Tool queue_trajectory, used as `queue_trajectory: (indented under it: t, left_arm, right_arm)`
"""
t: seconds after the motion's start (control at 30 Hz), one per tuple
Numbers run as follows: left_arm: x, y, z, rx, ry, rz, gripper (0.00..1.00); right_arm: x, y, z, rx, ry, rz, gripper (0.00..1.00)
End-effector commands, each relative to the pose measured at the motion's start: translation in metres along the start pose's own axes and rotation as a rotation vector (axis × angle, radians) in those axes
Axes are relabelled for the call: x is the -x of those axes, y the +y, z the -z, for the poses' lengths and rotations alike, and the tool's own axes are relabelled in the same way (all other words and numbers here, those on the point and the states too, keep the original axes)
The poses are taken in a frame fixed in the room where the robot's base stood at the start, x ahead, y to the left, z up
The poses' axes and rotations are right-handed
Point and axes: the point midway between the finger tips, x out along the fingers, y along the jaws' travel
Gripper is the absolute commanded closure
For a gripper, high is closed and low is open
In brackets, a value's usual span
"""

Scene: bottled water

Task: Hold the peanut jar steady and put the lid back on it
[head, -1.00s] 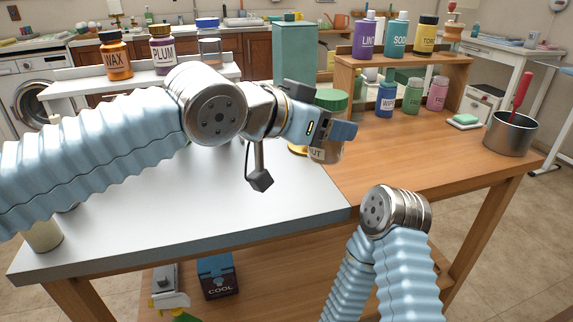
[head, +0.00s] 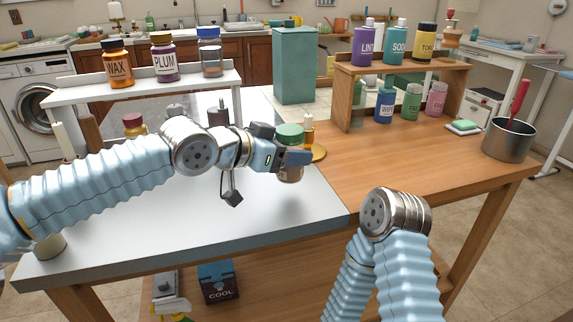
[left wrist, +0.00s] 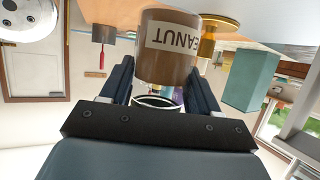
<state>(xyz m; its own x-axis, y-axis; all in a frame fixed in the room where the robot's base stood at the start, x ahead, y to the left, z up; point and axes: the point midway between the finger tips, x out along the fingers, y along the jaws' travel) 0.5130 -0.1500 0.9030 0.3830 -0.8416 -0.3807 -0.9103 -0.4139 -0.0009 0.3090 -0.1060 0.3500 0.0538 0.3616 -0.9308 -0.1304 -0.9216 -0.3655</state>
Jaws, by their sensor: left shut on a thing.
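The peanut jar (head: 290,174) is brown and see-through, over the white table half in the head view. My left gripper (head: 293,158) is shut around its upper part. A green lid (head: 289,133) shows at the jar's top, just above the fingers; I cannot tell whether it is seated. In the left wrist view the jar (left wrist: 167,60) appears upside down between the fingers, with its label "PEANUT" legible. A dark-edged ring shows at its neck end. I cannot tell whether the jar touches the table. My right arm shows at lower right, but its gripper is out of view.
A gold stand (head: 319,153) is just right of the jar. A teal box (head: 295,65) stands behind. A wooden shelf (head: 400,70) with bottles is at right, and a metal pot (head: 508,141) farther right. A white shelf (head: 70,92) with jars is at left. The front tabletop is clear.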

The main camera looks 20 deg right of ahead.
Motion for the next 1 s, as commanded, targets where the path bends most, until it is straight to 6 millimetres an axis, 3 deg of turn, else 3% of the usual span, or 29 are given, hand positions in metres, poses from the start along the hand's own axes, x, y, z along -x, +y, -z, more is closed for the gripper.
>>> queue_trajectory:
  t: [0.23, 0.63, 0.67, 0.8, 1.0]
  left_arm:
    - [-0.013, -0.005, -0.032, 0.001, -0.001, 0.001, 1.0]
    - [-0.015, -0.005, -0.037, 0.0, 0.001, 0.001, 1.0]
    - [-0.015, -0.005, -0.036, 0.001, 0.0, 0.001, 0.34]
    - [-0.015, -0.005, -0.036, 0.001, 0.0, 0.001, 0.14]
    - [-0.015, -0.005, -0.036, 0.001, 0.0, 0.001, 0.14]
  right_arm:
    - [-0.003, 0.001, 0.0, 0.0, 0.0, 0.0, 0.15]
    - [-0.006, 0.003, 0.0, -0.001, 0.0, 0.0, 0.15]
    - [-0.005, 0.002, 0.0, -0.001, 0.0, -0.001, 0.15]
    - [-0.004, 0.002, 0.0, -0.001, 0.0, -0.001, 0.15]
    - [-0.004, 0.002, 0.0, -0.001, 0.0, -0.001, 0.15]
